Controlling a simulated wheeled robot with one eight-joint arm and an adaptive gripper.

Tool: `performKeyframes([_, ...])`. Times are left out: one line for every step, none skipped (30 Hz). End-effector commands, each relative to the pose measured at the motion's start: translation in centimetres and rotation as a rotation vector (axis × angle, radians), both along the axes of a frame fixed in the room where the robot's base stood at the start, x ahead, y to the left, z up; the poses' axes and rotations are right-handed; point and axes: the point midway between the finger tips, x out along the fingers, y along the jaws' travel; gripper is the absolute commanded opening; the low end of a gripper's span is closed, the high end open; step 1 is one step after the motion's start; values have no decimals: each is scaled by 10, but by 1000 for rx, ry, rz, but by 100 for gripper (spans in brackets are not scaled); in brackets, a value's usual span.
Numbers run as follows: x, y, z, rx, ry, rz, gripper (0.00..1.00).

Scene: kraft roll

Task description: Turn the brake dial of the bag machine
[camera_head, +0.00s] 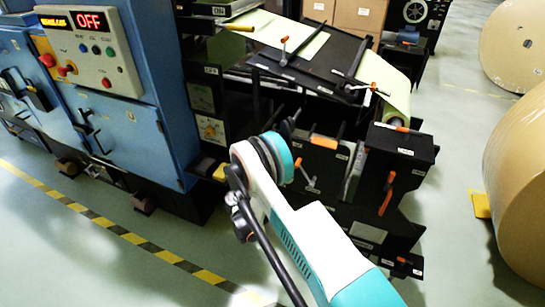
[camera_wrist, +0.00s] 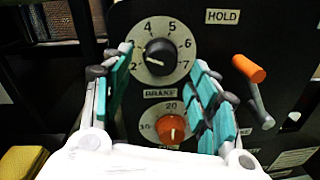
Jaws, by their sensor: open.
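A black knob (camera_wrist: 160,52) sits on a round pale dial plate with numbers from about 2 to 7 in the wrist view. A light mark shows at its lower left. The label reading BRAKE (camera_wrist: 160,93) is just below this plate, above a second dial with an orange knob (camera_wrist: 171,129). My gripper (camera_wrist: 160,75) is open, with its teal-padded fingers left and right of the black knob in the picture. I see no finger contact; the depth gap cannot be told. In the head view my arm hides the gripper and the dials.
An orange-handled crank (camera_wrist: 250,70) stands right of the dials, under a HOLD label (camera_wrist: 222,16). The black bag machine (camera_head: 400,145) has several orange levers. A blue cabinet (camera_head: 150,140) with an OFF display (camera_head: 90,20) stands left. Large kraft rolls (camera_head: 525,165) stand right.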

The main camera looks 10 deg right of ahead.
Motion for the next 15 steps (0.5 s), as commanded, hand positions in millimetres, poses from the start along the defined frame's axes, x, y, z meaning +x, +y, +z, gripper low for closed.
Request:
performKeyframes([-6,6,0,0,0,1,54])
performKeyframes([-10,9,0,0,0,1,54])
performKeyframes([-14,12,0,0,0,2,54])
performKeyframes([-16,15,0,0,0,2,54])
performKeyframes([-19,16,0,0,1,1,54])
performKeyframes([-22,18,0,0,0,0,54])
performKeyframes([-23,20,0,0,0,-1,54])
performKeyframes([-24,21,0,0,0,-1,54])
performKeyframes([-26,22,0,0,0,-1,54])
performKeyframes([-26,22,0,0,0,-1,54])
performKeyframes([-27,23,0,0,0,-1,54])
performKeyframes([-27,23,0,0,0,-1,54])
performKeyframes([-27,23,0,0,0,-1,54])
performKeyframes([-27,23,0,0,0,-1,54])
performKeyframes([-27,23,0,0,0,-1,54])
